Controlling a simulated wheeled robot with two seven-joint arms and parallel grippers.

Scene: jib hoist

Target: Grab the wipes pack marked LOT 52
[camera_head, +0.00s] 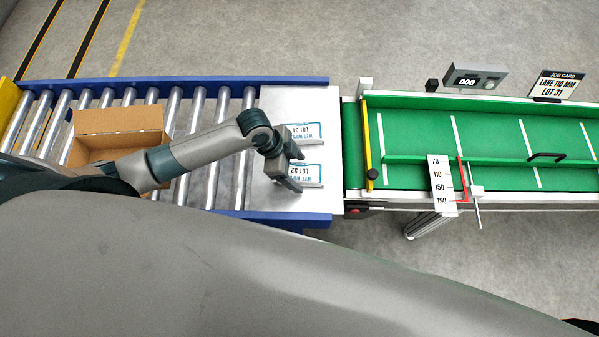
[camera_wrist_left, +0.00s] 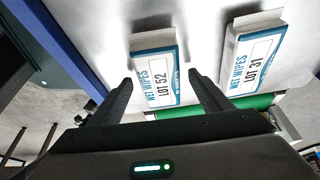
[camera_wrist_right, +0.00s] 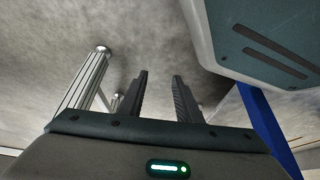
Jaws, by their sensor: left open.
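The wipes pack marked LOT 52 (camera_head: 308,174) lies on the white plate (camera_head: 325,200), the nearer of two packs. In the left wrist view, the LOT 52 pack (camera_wrist_left: 156,72) lies ahead of the fingers, its label facing up. My left gripper (camera_head: 293,168) is over the plate at the pack's left side, partly covering it. In its wrist view, the open fingers (camera_wrist_left: 160,82) point toward the pack with nothing held; contact cannot be told. My right gripper (camera_wrist_right: 160,80) has its fingers apart and empty, over bare floor; the head view does not show it.
A similar pack marked LOT 31 (camera_head: 307,132) lies just beyond, with a narrow gap; it also shows in the left wrist view (camera_wrist_left: 251,62). An open cardboard box (camera_head: 120,122) stands on the rollers at left. A green conveyor (camera_head: 410,125) with a fence is at right.

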